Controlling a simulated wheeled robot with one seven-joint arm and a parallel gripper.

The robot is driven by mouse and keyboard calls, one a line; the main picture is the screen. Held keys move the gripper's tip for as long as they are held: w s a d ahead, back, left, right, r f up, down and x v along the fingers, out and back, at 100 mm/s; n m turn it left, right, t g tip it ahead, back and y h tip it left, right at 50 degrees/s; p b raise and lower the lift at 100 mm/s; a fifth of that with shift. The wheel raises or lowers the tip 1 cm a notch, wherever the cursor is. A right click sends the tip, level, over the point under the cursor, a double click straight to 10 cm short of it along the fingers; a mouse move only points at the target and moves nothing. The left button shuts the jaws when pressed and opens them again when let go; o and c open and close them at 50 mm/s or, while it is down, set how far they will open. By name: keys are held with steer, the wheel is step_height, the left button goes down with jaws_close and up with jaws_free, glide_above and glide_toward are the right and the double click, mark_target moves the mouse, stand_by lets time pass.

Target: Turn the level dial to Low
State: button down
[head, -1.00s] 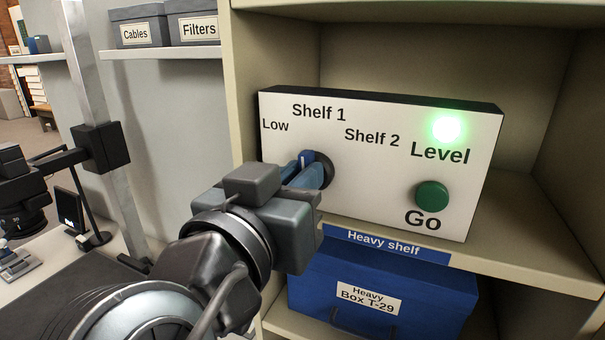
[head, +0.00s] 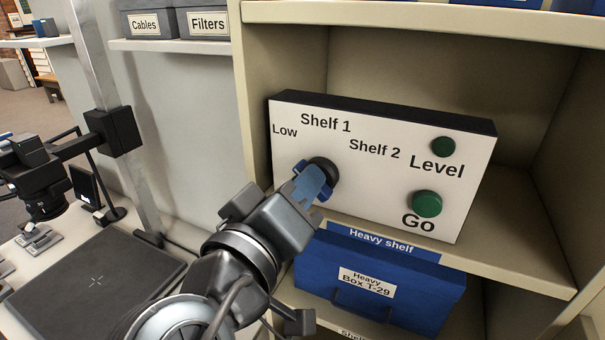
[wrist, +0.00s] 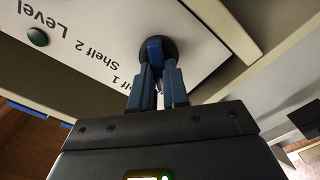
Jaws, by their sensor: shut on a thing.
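A white panel (head: 365,205) with a black top stands on the shelf, carrying the words Low, Shelf 1, Shelf 2, Level and Go. The level dial (head: 324,166) is a round black disc below these position words, with a blue grip. My gripper (head: 312,186) reaches it from the lower left and is shut on the dial's blue grip. The wrist view shows both fingers on either side of the blue grip of the dial (wrist: 156,48). My fingers partly hide the dial, and I cannot tell which label it points at. The Level lamp (head: 443,146) is dark green, unlit.
The green Go button (head: 427,203) is right of the dial. A blue Heavy Box T-29 (head: 410,300) sits on the shelf below, under the Heavy shelf label. The cabinet's left side wall (head: 255,110) stands close to my arm. A table with a dark mat (head: 95,285) is at left.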

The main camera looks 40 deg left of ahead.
steer(key=shift+n, duration=0.4)
steer(key=c, duration=1.1)
jaws_free()
steer(key=shift+b+v, duration=0.7)
steer(key=shift+v, duration=3.25)
